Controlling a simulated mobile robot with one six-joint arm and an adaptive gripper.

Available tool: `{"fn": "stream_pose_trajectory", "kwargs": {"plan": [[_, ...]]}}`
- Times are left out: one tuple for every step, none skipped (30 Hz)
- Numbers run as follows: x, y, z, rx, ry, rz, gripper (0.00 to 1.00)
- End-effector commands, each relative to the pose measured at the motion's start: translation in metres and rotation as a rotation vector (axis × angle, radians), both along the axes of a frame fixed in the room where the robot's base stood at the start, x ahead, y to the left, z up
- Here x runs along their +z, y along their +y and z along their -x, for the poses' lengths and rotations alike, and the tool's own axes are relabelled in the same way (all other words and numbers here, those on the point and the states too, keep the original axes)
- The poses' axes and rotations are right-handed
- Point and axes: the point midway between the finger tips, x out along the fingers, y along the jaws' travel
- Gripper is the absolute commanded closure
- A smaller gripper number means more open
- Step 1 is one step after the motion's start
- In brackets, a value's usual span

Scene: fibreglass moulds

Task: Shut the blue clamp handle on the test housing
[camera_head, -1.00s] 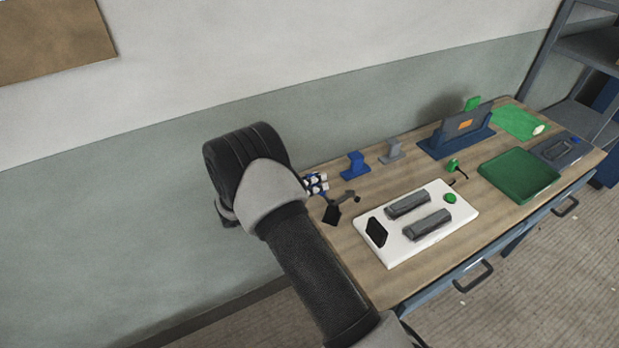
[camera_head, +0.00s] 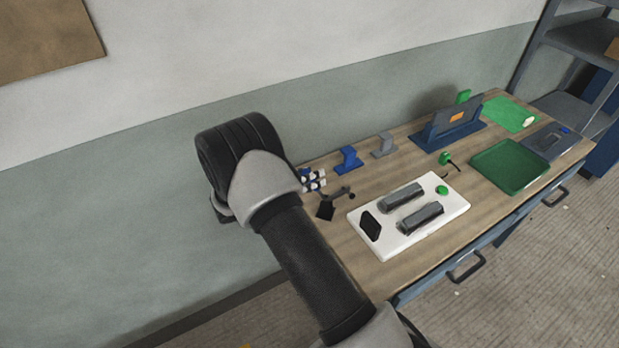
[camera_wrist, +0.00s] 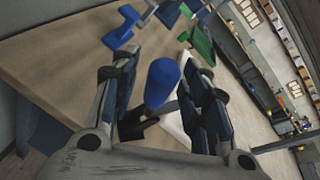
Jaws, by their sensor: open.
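A blue handle (camera_wrist: 163,80) with a rounded end shows large in the wrist view, between the two fingers of my gripper (camera_wrist: 167,85). The fingers are apart, one on each side of it, and I see no clear contact. A black part (camera_wrist: 135,122) lies below it. In the head view, a black part with a small dark arm (camera_head: 326,210) sits on the table just right of my wrist. The blue handle and most of my gripper are hidden there. I cannot tell for certain which thing is the test housing.
A white board (camera_head: 450,208) with two grey bars lies right of the black part. A blue bracket (camera_head: 347,160), a grey bracket (camera_head: 384,146) and a dark blue stand (camera_head: 448,137) stand behind. A green tray (camera_head: 510,168) and a grey-blue plate (camera_head: 553,142) lie farther right.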

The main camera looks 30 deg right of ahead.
Motion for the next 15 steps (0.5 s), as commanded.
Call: {"fn": "stream_pose_trajectory", "kwargs": {"plan": [[0.000,0.001,0.000,0.000,0.000,0.000,0.58],[0.000,0.001,0.000,0.000,0.000,0.000,0.58],[0.001,0.004,0.000,0.001,0.000,0.000,0.58],[0.001,0.006,0.000,0.001,0.000,0.000,0.58],[0.002,0.009,0.001,0.001,0.000,0.000,0.58],[0.004,0.015,0.002,0.002,0.000,0.000,0.58],[0.005,0.020,0.002,0.003,-0.001,0.000,0.58],[0.006,0.025,0.003,0.004,-0.001,0.000,0.58],[0.008,0.033,0.004,0.004,-0.001,0.000,0.58],[0.009,0.040,0.005,0.006,-0.001,0.000,0.58],[0.011,0.046,0.006,0.004,-0.002,-0.001,0.58],[0.014,0.055,0.007,0.005,-0.002,0.000,0.58],[0.015,0.061,0.008,0.005,-0.002,-0.001,0.58],[0.016,0.068,0.009,0.005,-0.002,-0.001,0.58],[0.018,0.075,0.010,0.004,-0.001,0.000,0.58]]}}
